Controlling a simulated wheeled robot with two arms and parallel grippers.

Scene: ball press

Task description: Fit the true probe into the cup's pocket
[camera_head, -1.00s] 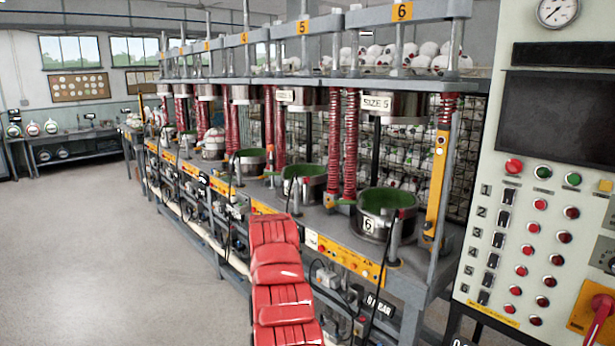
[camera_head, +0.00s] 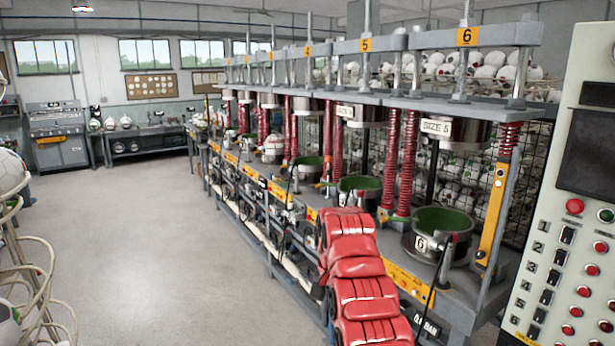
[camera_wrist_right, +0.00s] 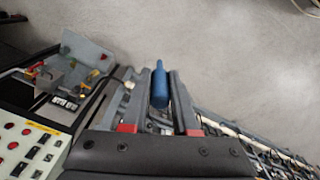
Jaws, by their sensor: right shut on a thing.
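My right gripper (camera_wrist_right: 158,85) is shut on a blue rounded rod (camera_wrist_right: 159,88), which shows between its fingers in the wrist view. I take the rod to be a probe, but no mark on it can be read. In the head view my red right arm reaches in from the bottom centre, and the gripper is hidden behind it. The metal cup marked 6 (camera_head: 440,238) has a green inside and stands on the press bench to the right of the arm. A grey upright piece stands at its front; I cannot make out a pocket. My left gripper is out of view.
Similar cups, such as one under number 5 (camera_head: 360,190), line the bench to the back. A control panel (camera_head: 565,250) stands at the right. A wire rack with balls (camera_head: 35,260) is at the left. The floor (camera_head: 165,250) between is clear. The wrist view shows a grey tray (camera_wrist_right: 85,55).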

